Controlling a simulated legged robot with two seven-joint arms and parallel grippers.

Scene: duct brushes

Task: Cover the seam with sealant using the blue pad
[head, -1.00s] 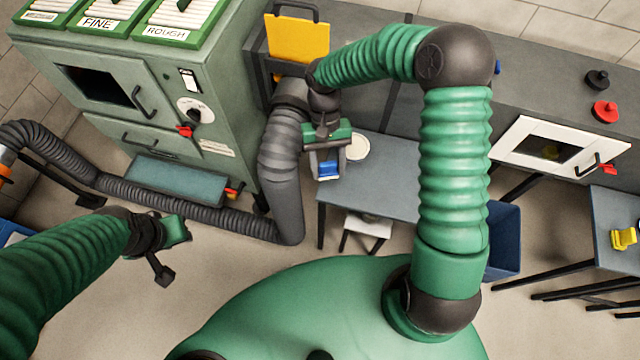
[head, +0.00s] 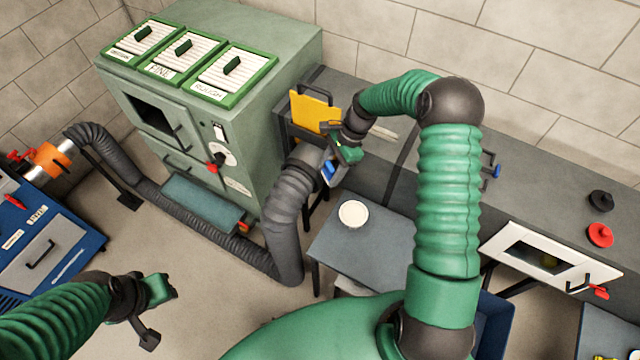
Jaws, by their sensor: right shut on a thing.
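The blue pad (head: 329,172) is in my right gripper (head: 332,168), which is shut on it. The pad is close beside the upper end of the grey flexible duct (head: 290,195), near the long grey duct box. I cannot tell whether it touches. The seam there is largely hidden by my gripper and too small to make out. A round white tub (head: 353,214), with a pale top, stands on the small blue-grey table (head: 375,245); it may hold the sealant. My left gripper (head: 165,289) is over the floor at lower left, away from these things; its jaws are unclear.
A yellow plate (head: 313,112) with a black handle stands behind my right gripper. The green filter cabinet (head: 250,120) is to the left. A blue machine (head: 50,250) stands at far left. A white hatch (head: 500,243) and red knob (head: 600,235) are at right.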

